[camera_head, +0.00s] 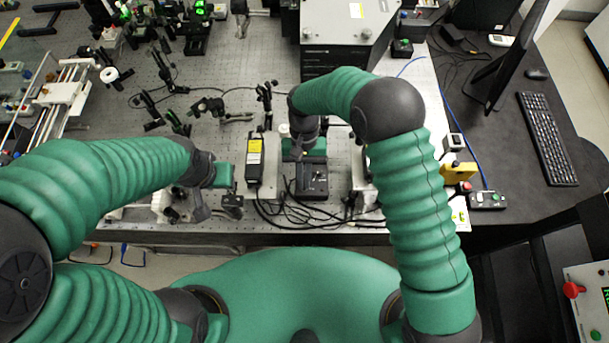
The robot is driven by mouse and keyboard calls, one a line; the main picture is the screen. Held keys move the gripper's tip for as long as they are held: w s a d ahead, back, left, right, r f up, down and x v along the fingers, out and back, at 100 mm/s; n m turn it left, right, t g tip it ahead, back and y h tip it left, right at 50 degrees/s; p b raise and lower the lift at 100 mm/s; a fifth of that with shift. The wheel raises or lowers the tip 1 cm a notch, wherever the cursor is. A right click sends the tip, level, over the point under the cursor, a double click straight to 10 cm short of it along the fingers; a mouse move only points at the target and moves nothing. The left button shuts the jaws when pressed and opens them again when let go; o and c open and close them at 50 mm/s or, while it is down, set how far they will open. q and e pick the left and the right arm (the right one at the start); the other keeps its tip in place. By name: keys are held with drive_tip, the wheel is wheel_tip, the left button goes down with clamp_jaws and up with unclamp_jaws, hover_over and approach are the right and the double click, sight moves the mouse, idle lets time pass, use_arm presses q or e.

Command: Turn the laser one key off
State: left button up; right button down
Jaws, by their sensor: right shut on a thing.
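A black control box (312,187) sits near the front edge of the optical bench, with black cables beside it. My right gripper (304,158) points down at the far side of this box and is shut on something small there. The laser one key is hidden by the gripper, so its angle cannot be told. My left gripper (224,178) is low over the bench, left of the box and apart from it. Its fingers are too small and dark to show whether they are open.
A black unit with a yellow label (255,160) stands between my grippers. A large grey-topped box (345,30) is behind. Optical mounts crowd the left and back. A yellow device (457,172) and a keyboard (547,138) lie to the right.

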use_arm(q)
drive_tip(key=shift+s, duration=0.1)
use_arm(e)
drive_tip(key=c, duration=1.8)
unclamp_jaws()
drive_tip(key=shift+s, duration=0.35)
use_arm(q)
drive_tip(key=shift+s+a+r, duration=0.1)
drive_tip(key=shift+s, duration=0.15)
use_arm(e)
drive_tip(key=shift+o, duration=1.1)
drive_tip(key=shift+a, duration=0.1)
drive_tip(key=shift+w, duration=0.1)
